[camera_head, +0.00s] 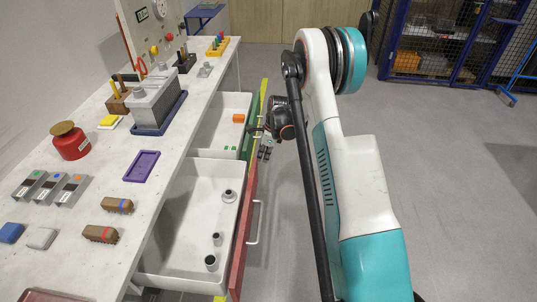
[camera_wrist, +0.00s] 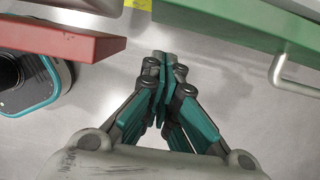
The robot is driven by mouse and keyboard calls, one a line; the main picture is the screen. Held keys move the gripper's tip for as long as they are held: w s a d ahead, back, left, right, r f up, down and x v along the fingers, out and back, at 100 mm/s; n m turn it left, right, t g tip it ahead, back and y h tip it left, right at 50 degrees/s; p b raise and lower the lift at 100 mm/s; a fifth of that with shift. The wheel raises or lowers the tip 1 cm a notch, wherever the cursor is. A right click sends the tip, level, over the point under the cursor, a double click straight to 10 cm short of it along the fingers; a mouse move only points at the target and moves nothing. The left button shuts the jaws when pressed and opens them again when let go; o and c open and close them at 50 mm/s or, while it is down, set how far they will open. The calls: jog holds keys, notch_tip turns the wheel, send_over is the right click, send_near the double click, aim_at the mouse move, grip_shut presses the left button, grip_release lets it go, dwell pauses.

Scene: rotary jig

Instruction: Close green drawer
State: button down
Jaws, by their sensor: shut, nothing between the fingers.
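The green drawer (camera_head: 247,140) stands pulled out from the workbench, with an orange part and small green parts inside. Its green front shows at the upper right of the wrist view (camera_wrist: 240,22), with a pale bar handle (camera_wrist: 283,78). My gripper (camera_head: 265,152) is shut and empty, just outside the drawer fronts, in the aisle. In the wrist view its fingertips (camera_wrist: 165,62) point to the floor between the green front and the red front, apart from both. My wrist partly covers the green front in the head view.
The red drawer (camera_head: 240,235), nearer, is also pulled out and holds several grey cylindrical parts; its handle juts into the aisle. The workbench top (camera_head: 150,215) carries a red weight (camera_head: 70,142), a purple tray (camera_head: 143,166) and brushes. The floor to the right is clear up to a mesh cage (camera_head: 440,40).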

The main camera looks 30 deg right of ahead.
aim_at(209, 153)
jog(key=shift+w+a+r+b, duration=0.1)
jog(key=shift+w+a+b, duration=0.1)
jog(key=shift+w+a, duration=0.3)
jog(key=shift+w+a+b, duration=0.15)
jog(key=shift+w+a, duration=0.05)
jog(key=shift+a, duration=0.45)
jog(key=w+a, duration=0.3)
jog(key=a, duration=0.2)
jog(key=w+a, duration=0.4)
jog(key=a, duration=0.1)
jog(key=w+a, duration=0.4)
jog(key=a, duration=0.2)
jog(key=shift+p, duration=0.3)
jog(key=shift+s, duration=0.1)
